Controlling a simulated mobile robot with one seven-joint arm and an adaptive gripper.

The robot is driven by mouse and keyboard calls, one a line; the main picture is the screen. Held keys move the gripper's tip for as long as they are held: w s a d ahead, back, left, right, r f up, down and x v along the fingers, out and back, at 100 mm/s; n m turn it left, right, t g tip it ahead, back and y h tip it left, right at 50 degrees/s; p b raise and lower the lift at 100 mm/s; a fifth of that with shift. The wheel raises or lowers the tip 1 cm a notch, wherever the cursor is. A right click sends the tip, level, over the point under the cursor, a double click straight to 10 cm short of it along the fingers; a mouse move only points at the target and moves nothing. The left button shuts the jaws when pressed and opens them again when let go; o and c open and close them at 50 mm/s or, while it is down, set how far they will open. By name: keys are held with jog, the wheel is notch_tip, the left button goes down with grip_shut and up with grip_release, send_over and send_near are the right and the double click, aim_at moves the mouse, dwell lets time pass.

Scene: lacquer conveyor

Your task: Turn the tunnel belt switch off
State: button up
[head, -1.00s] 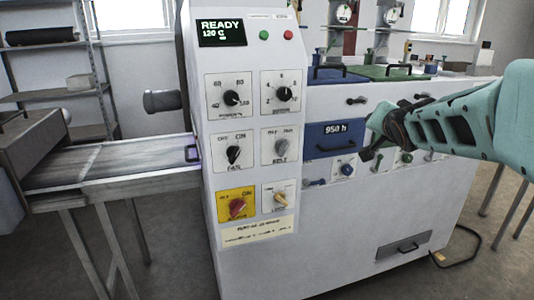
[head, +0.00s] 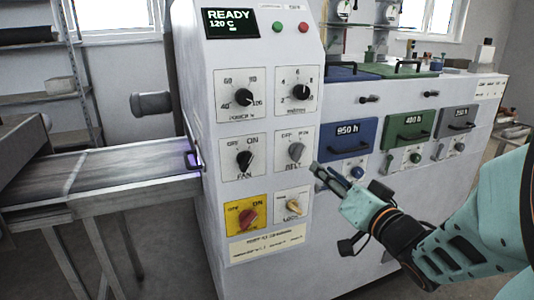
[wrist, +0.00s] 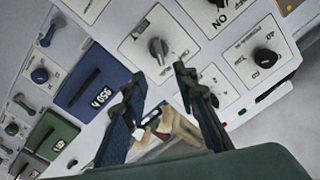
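The belt switch (head: 296,152) is a grey knob on a pale plate in the right column of the white control panel. Its handle looks tilted towards the upper right, the side of the faint ON label. It also shows in the wrist view (wrist: 158,48), ahead of my fingertips and uncovered. My gripper (head: 319,174) is just right of and a little below this plate in the head view, pointing at the panel. In the wrist view my gripper (wrist: 157,82) has its two dark fingers apart with nothing held between them. The gap to the knob is hard to judge.
The fan knob (head: 244,159) is left of the belt switch, the minutes knob (head: 299,93) above, the cream lock knob (head: 293,207) below. A red knob (head: 248,218) sits on a yellow plate. The blue 950 h drawer (head: 348,138) is right of the panel.

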aim_at(302, 153)
jog(key=p+x, duration=0.1)
jog(key=x, duration=0.9)
jog(key=shift+w, duration=0.15)
jog(key=shift+c, duration=0.4)
grip_shut()
